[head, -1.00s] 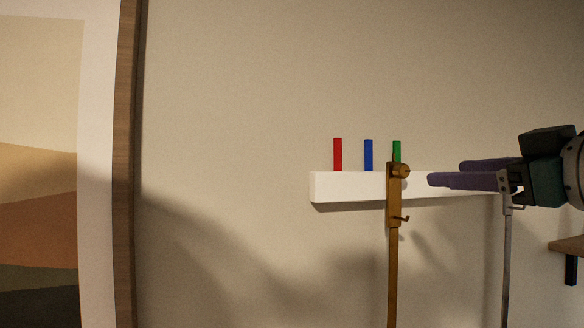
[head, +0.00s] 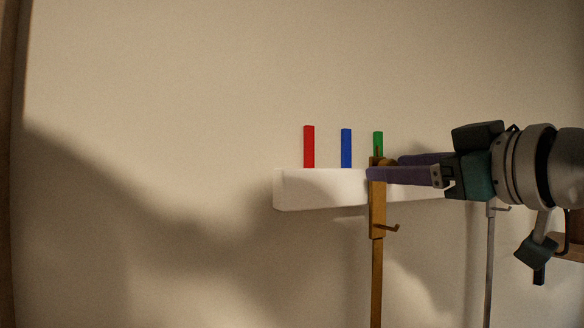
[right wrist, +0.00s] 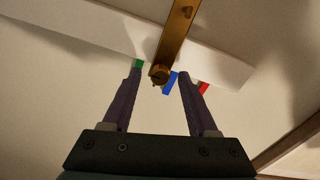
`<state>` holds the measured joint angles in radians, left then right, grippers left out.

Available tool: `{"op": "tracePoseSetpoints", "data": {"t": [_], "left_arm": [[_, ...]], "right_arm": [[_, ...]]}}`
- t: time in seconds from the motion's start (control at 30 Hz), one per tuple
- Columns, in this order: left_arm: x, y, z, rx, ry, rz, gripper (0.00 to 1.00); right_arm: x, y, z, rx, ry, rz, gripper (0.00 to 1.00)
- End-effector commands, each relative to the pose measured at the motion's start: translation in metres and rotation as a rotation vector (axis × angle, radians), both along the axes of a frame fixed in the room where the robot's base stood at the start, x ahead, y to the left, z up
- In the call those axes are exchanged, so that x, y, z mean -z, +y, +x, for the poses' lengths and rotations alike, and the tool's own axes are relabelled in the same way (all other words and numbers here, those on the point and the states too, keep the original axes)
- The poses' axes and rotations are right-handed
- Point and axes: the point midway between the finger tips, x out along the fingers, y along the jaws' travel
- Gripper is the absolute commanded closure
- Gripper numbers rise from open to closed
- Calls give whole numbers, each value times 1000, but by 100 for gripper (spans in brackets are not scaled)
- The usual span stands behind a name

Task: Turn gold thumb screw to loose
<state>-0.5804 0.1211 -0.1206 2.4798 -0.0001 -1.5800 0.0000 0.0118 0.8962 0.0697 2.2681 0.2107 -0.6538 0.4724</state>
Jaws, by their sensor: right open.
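The gold thumb screw (right wrist: 160,74) is a round knob on a gold upright stand (head: 377,215). In the right wrist view it shows between the tips of my right gripper's two purple fingers (right wrist: 159,76), with a gap visible on each side. My right gripper (head: 384,167) is open and comes in from the right in the head view. Its fingers hide most of the screw there and overlap the top of the stand. I cannot tell whether a finger touches the screw. My left gripper is out of view.
A white wall shelf (head: 320,188) is behind the stand. It carries a red block (head: 309,147), a blue block (head: 346,148) and a green block (head: 378,142). A gold hook (head: 388,228) sticks out below. A grey stand (head: 489,262) is to the right.

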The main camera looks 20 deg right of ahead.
Motion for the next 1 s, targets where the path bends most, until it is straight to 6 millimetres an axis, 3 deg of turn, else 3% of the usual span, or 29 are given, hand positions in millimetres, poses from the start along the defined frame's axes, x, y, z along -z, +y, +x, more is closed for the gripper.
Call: {"op": "tracePoseSetpoints", "data": {"t": [0.07, 0.6, 1.0], "left_arm": [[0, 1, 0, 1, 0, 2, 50], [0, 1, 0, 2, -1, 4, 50], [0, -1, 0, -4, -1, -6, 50]], "right_arm": [[0, 0, 0, 0, 0, 0, 41], [0, 0, 0, 0, 0, -1, 100], [0, 0, 0, 0, -1, -10, 100]]}}
